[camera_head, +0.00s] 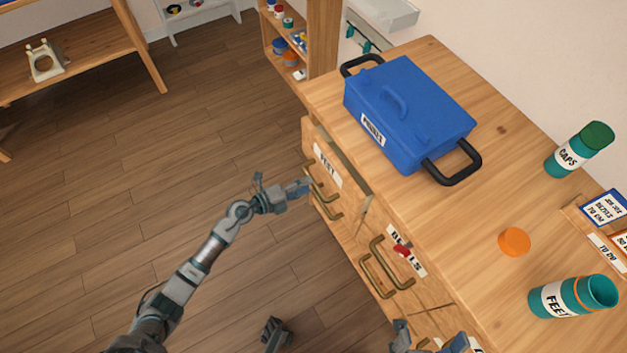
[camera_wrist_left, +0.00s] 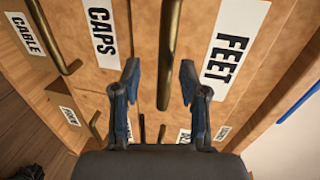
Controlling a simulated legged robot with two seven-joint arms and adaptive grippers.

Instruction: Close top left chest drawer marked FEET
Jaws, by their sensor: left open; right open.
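The top left drawer marked FEET (camera_head: 327,165) stands partly pulled out of the wooden chest, with a dark gap showing behind its front. Its brass handle (camera_wrist_left: 169,55) lies between the spread fingers of my left gripper (camera_wrist_left: 160,85) in the left wrist view. The FEET label (camera_wrist_left: 229,50) is just right of that handle. In the head view my left gripper (camera_head: 303,187) is in front of the drawer, open. Whether it touches the handle is unclear. My right gripper (camera_head: 430,343) is open at the bottom edge of the head view, partly cut off.
A blue toolbox (camera_head: 410,113) sits on the chest top. A teal CAPS jar (camera_head: 575,155), an orange lid (camera_head: 514,242) and an open FEET jar (camera_head: 565,297) are to its right. Bare floor (camera_head: 190,140) lies left.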

